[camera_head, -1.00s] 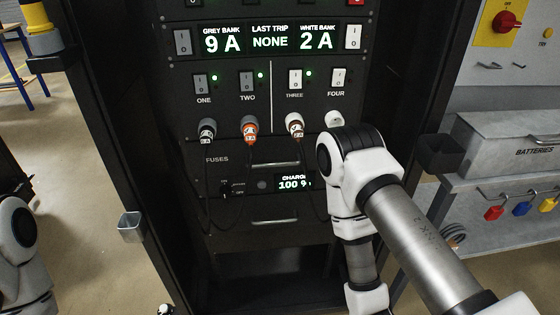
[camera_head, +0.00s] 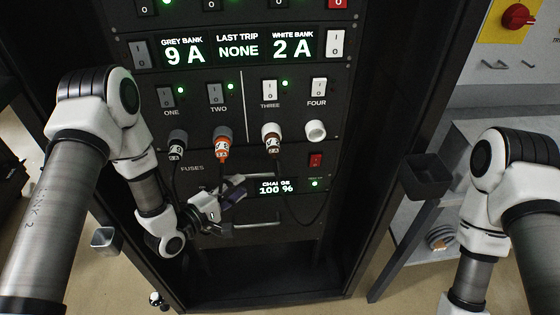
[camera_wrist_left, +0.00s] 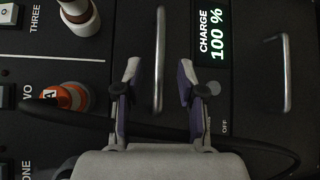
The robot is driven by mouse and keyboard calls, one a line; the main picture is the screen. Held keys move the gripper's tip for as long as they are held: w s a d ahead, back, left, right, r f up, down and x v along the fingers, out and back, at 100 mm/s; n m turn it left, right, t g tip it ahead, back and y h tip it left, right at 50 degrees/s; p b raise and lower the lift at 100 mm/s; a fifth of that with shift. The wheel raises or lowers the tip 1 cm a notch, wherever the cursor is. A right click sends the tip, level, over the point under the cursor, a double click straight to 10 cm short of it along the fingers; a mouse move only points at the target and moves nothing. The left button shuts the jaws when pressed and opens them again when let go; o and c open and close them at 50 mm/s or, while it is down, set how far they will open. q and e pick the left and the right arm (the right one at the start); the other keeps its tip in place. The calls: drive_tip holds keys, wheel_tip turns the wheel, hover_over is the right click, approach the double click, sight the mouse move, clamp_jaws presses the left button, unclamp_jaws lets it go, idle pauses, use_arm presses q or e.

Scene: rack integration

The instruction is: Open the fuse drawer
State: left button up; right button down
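The fuse drawer (camera_head: 222,166) is a dark panel marked FUSES, below the row of plugs, and looks closed. Its thin metal handle (camera_head: 260,175) is partly hidden by my left gripper (camera_head: 238,187). In the left wrist view the handle (camera_wrist_left: 160,60) runs up and down between the two spread fingertips of my left gripper (camera_wrist_left: 157,75), one on each side. The gripper is open; I cannot tell whether the fingers reach around the bar. My right arm shows at the right of the head view, but its gripper is out of view.
A CHARGE 100 % display (camera_head: 276,187) sits beside the left gripper. A second handle (camera_head: 257,224) is on the panel below. Plugs with dark cables (camera_head: 222,147) hang above; one cable crosses the wrist view. A dark bin (camera_head: 428,177) is at the cabinet's right.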

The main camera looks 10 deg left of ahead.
sight(256, 175)
use_arm(q)
drive_tip(key=p+x, duration=0.1)
drive_tip(key=x, duration=0.6)
drive_tip(key=shift+w, duration=0.15)
drive_tip(key=shift+c, duration=0.2)
clamp_jaws()
